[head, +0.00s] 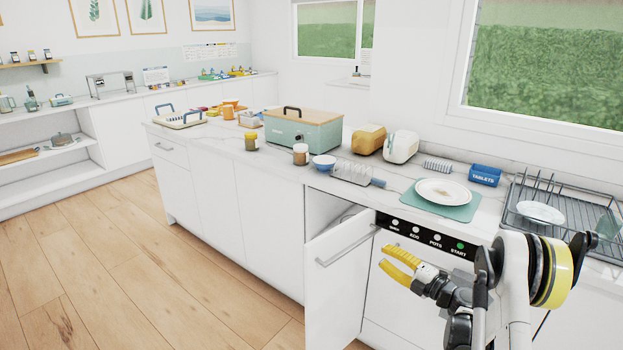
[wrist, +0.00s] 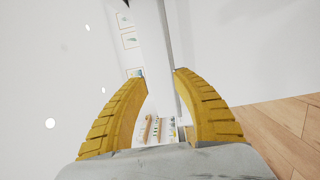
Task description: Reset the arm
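My arm reaches in from the lower right of the head view and is bent. The wrist view is tilted and shows white wall, small framed pictures (wrist: 129,40) and wood floor (wrist: 285,130).
A white cabinet door (head: 340,275) stands open close to my gripper. Behind are an appliance panel (head: 425,234), a plate (head: 443,191) on a green mat (head: 455,211), a dish rack (head: 520,205) and a green box (head: 300,132) on the counter. The wood floor (head: 150,250) at left is clear.

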